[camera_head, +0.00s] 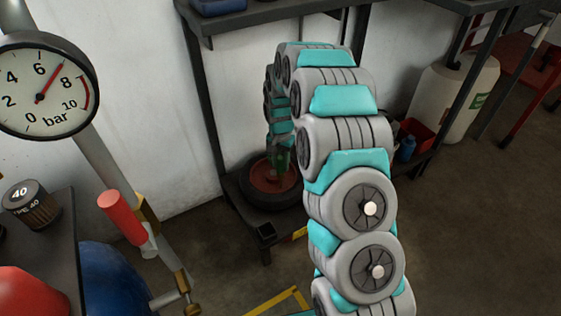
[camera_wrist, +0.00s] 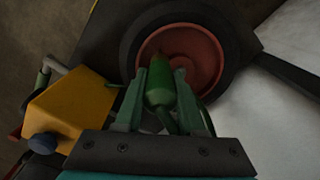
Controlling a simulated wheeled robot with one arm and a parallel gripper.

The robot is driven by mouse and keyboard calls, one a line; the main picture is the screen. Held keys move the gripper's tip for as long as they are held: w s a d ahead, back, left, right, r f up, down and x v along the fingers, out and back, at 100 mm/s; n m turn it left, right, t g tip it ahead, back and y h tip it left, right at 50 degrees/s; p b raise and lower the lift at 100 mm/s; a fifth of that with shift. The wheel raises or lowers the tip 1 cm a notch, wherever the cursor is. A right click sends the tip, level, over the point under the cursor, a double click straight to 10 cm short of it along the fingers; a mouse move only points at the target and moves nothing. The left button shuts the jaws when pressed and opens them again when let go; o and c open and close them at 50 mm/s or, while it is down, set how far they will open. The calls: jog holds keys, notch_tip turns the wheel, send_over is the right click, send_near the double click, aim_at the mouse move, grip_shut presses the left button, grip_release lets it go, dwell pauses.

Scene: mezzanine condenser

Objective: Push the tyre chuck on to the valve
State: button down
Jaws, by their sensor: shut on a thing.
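My gripper (camera_wrist: 159,77) is shut on the green tyre chuck (camera_wrist: 160,92), which sits between its two green fingers in the wrist view. A wheel with a black tyre (camera_wrist: 235,45) and a red hub (camera_wrist: 205,48) lies just beyond the fingertips. The chuck's front end overlaps the red hub in the picture. I cannot make out the valve, so I cannot tell whether the chuck touches it. In the head view my gripper (camera_head: 279,160) reaches down over the wheel's red hub (camera_head: 268,180), and my arm covers part of the view.
The wheel sits low in a dark rack with a post (camera_head: 207,100) beside it. A yellow block (camera_wrist: 68,105) with a blue knob (camera_wrist: 43,142) is left of my gripper in the wrist view.

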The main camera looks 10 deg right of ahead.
aim_at(281, 155)
jog(key=shift+f+b, duration=0.35)
jog(key=shift+f, duration=0.9)
jog(key=shift+c, duration=2.2)
grip_release()
jog(key=shift+r, duration=0.1)
notch_tip(281, 155, up, 7)
jog(key=shift+r, duration=0.3)
